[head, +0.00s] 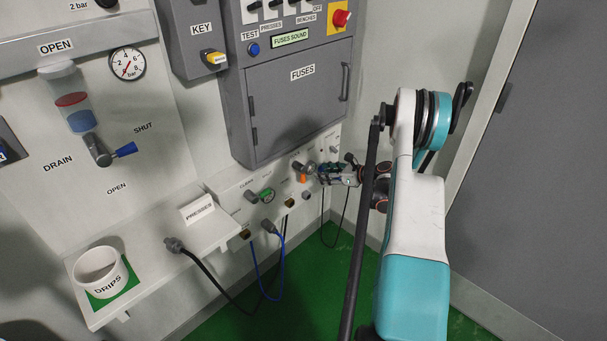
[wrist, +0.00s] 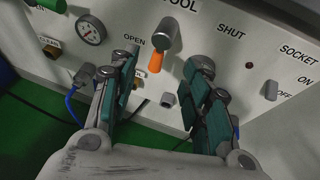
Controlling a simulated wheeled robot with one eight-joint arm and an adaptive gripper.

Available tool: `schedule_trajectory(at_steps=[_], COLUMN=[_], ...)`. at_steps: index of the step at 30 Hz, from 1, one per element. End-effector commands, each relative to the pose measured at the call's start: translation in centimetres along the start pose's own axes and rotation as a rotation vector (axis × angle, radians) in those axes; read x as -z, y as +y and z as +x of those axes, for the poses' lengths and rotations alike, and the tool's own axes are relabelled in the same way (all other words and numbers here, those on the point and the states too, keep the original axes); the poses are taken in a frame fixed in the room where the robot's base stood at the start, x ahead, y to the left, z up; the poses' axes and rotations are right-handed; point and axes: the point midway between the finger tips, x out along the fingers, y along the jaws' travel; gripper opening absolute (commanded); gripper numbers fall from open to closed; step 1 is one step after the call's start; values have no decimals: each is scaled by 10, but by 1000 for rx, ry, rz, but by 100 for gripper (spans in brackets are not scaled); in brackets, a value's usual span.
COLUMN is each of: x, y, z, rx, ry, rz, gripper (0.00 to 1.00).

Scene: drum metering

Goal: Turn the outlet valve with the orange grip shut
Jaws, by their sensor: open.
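The outlet valve (wrist: 170,36) is a grey round body with an orange grip (wrist: 155,62), on a white panel. In the wrist view its grip points down and slightly left, nearer the OPEN label than the SHUT label on the right. The orange grip also shows in the head view (head: 302,178), low on the wall below the fuse cabinet. My gripper (wrist: 166,64) is open and empty, its two teal-padded fingers to the left and right of the grip in the wrist view. Whether a finger touches it, I cannot tell. In the head view my gripper (head: 322,175) is close to the panel.
A pressure gauge (wrist: 91,30) and a hose fitting with a blue hose (wrist: 72,105) are left of my fingers. A small grey knob (wrist: 167,100) sits below the grip. A socket switch (wrist: 271,88) is at the right. The fuse cabinet (head: 300,105) overhangs the panel.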

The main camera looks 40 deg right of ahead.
Motion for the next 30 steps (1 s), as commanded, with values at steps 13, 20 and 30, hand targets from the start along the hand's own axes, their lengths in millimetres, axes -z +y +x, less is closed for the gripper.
schedule_trajectory(at_steps=[13,20,30], x=[2,1,0], y=[0,0,0], z=[87,108,112], rx=[-1,0,1], ry=[0,1,1], rz=[-3,-2,-2], gripper=[44,44,44])
